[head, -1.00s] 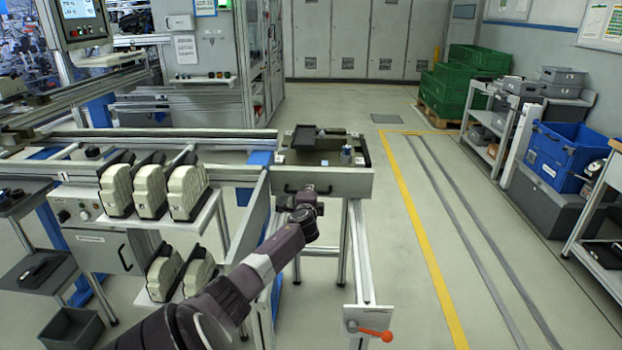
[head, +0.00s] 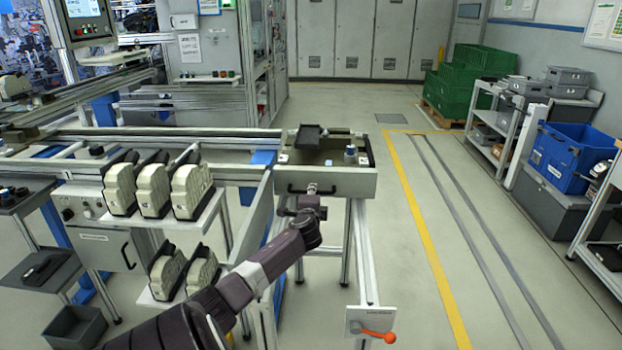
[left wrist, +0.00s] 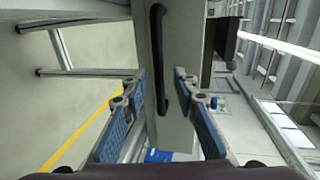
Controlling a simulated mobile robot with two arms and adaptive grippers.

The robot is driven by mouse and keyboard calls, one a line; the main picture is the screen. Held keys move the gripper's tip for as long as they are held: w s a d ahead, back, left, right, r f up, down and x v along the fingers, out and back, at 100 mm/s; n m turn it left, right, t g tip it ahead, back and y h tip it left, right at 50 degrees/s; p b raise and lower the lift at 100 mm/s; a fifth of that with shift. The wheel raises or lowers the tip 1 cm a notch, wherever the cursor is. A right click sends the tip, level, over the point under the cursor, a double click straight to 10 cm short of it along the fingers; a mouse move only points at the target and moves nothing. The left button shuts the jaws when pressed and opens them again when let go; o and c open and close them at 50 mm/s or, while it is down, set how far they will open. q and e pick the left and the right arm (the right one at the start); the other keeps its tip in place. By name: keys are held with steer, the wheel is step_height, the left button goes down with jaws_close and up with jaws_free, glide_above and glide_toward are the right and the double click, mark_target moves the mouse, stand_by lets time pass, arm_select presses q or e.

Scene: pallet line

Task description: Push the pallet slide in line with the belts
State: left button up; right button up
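The pallet slide (head: 345,184) is a grey box-like carriage with a dark handle on its front, at the right end of the belts (head: 120,133) in the head view. A dark tray and small parts show on it. Whether it lines up exactly with the belts, I cannot tell. My left gripper (head: 311,189) is in front of the slide, by the handle. In the left wrist view its blue-padded fingers (left wrist: 158,88) are apart, with the black handle (left wrist: 158,45) appearing between them; contact is not clear. My right gripper is not in view.
Rails (head: 362,255) run from under the slide towards me, ending at a plate with an orange lever (head: 378,335). A rack of pale castings (head: 150,190) stands left of my arm. The floor right of the rails is clear up to the blue crate (head: 568,155).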

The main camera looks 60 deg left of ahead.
arm_select(q)
steer(key=v, duration=0.8)
steer(key=shift+d, duration=0.25)
steer(key=shift+s, duration=0.1)
